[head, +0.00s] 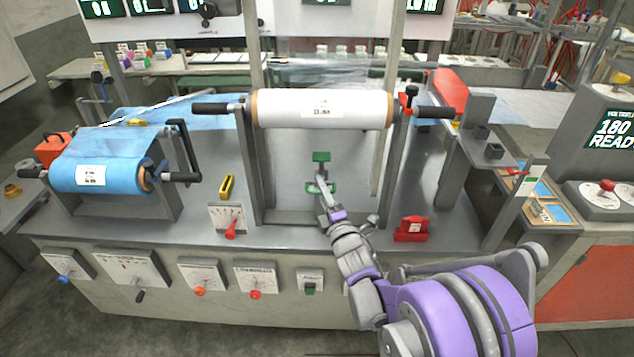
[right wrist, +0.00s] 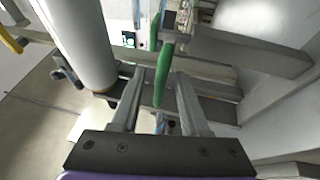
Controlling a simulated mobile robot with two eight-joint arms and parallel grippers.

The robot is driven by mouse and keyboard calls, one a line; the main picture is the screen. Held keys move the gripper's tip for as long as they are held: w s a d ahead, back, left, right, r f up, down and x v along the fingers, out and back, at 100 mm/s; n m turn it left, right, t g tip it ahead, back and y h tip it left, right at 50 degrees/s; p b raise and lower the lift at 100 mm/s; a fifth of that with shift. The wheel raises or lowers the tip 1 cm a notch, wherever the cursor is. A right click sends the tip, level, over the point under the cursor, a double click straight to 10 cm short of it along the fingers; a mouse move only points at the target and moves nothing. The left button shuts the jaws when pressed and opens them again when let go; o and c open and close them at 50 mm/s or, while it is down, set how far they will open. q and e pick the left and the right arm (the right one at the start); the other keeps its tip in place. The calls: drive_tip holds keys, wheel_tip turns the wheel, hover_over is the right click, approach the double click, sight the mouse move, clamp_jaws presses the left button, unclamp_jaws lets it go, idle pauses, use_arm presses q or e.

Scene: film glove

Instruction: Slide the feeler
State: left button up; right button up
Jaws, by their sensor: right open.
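A small green block (head: 321,157) stands at the middle of the machine, below the white film roll. A second green piece (head: 328,188) shows at my right gripper (head: 322,184). I cannot tell for certain which part is the feeler. In the right wrist view, a long green bar (right wrist: 164,65) runs between the two fingers of my right gripper (right wrist: 160,78). The fingers are apart, with a gap on each side of the bar. My left gripper is not in view.
The white film roll (head: 300,109) hangs on a frame above my right gripper. A blue film roll (head: 100,160) sits at the left. A yellow piece (head: 227,187), a red lever (head: 231,229) and a red block (head: 411,229) are on the deck. Several dial plates line the front.

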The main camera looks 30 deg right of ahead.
sight(321, 173)
drive_tip(key=shift+x, duration=1.25)
clamp_jaws()
idle(0.5)
